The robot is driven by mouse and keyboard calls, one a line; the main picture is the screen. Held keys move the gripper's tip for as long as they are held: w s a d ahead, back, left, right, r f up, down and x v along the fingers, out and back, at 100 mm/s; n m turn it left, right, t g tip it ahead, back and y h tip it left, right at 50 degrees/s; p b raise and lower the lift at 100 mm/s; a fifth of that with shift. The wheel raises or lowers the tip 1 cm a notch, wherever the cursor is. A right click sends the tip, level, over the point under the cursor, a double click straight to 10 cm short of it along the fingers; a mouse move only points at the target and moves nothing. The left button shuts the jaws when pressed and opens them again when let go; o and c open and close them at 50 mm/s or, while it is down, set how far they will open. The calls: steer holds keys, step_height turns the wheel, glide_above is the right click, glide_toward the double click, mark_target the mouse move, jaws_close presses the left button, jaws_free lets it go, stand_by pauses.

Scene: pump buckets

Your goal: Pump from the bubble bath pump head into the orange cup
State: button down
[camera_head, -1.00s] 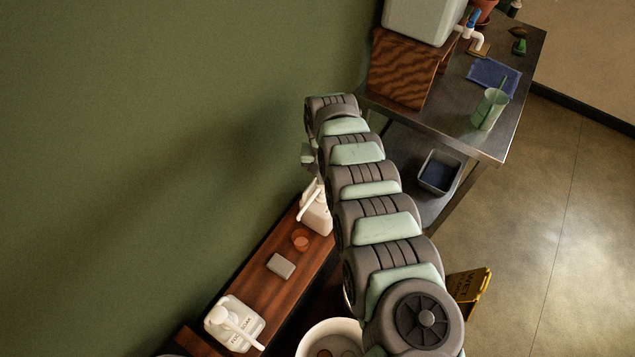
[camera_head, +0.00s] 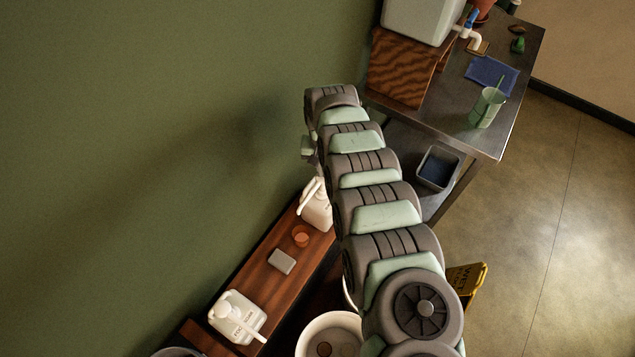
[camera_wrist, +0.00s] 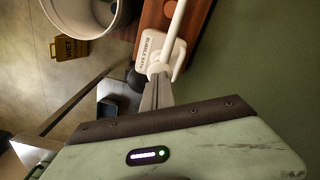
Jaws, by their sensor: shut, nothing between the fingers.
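The white bubble bath bottle (camera_head: 316,208) with its pump head and long spout stands on the wooden shelf, just left of my arm. In the wrist view its label reads "BUBBLE BATH" on the bottle (camera_wrist: 150,50), and the white spout runs up toward the top edge. Contact cannot be told. In the head view my arm mostly hides the gripper.
A grey block (camera_head: 282,261) and a second white pump bottle (camera_head: 240,318) stand farther along the wooden shelf (camera_head: 262,283). A white bucket (camera_head: 335,325) is beside the shelf. A metal table (camera_head: 490,145) and yellow wet-floor sign (camera_head: 462,277) are at right. The green wall borders the shelf.

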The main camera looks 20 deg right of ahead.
steer(key=shift+f+b, duration=1.35)
steer(key=shift+f, duration=1)
steer(key=shift+r+p, duration=2.25)
steer(key=shift+r, duration=0.35)
step_height(320, 180, up, 5)
steer(key=p, duration=0.4)
steer(key=shift+s, duration=0.1)
